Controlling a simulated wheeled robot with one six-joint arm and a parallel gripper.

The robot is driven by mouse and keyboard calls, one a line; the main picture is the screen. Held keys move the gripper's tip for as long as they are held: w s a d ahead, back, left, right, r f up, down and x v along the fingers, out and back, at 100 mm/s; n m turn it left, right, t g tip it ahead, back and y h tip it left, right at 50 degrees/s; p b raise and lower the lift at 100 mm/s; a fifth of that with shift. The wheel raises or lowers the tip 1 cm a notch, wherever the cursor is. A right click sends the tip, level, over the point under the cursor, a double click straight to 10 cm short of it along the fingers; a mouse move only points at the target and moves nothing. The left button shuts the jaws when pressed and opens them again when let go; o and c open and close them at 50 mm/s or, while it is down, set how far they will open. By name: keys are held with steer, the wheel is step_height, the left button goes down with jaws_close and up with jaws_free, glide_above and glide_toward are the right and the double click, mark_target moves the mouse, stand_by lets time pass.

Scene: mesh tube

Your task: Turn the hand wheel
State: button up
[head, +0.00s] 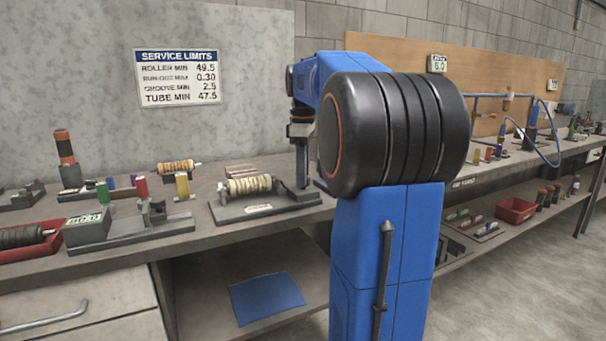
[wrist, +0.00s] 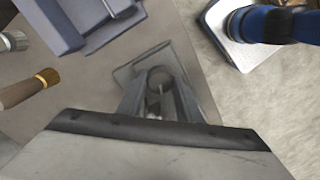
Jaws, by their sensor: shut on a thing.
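In the wrist view the hand wheel shows as a small grey ring (wrist: 160,77) between the finger ends, with a thin bar across its middle. My gripper (wrist: 162,92) is shut on it, one finger on each side. In the head view my gripper (head: 301,186) reaches down to the right end of a dark fixture (head: 228,214) on the bench. A cream ribbed roller (head: 249,185) lies across this fixture. In the head view the hand wheel cannot be made out behind my gripper and arm.
A grey instrument with a display (head: 87,228) and a red tray (head: 22,251) stand left on the bench. Another ribbed roller (head: 176,167) lies behind. A blue sheet (head: 266,297) is on the lower shelf. A wall rises behind the bench.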

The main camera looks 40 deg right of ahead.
steer(key=m, duration=0.4)
steer(key=shift+m, duration=0.3)
steer(key=m, duration=1.2)
steer(key=shift+m, duration=0.3)
steer(key=m, duration=0.3)
steer(key=shift+d+r+m, duration=0.1)
steer(key=shift+m, duration=0.2)
steer(key=m, duration=0.4)
steer(key=shift+m, duration=0.3)
steer(key=m, duration=0.4)
steer(key=shift+m, duration=1.9)
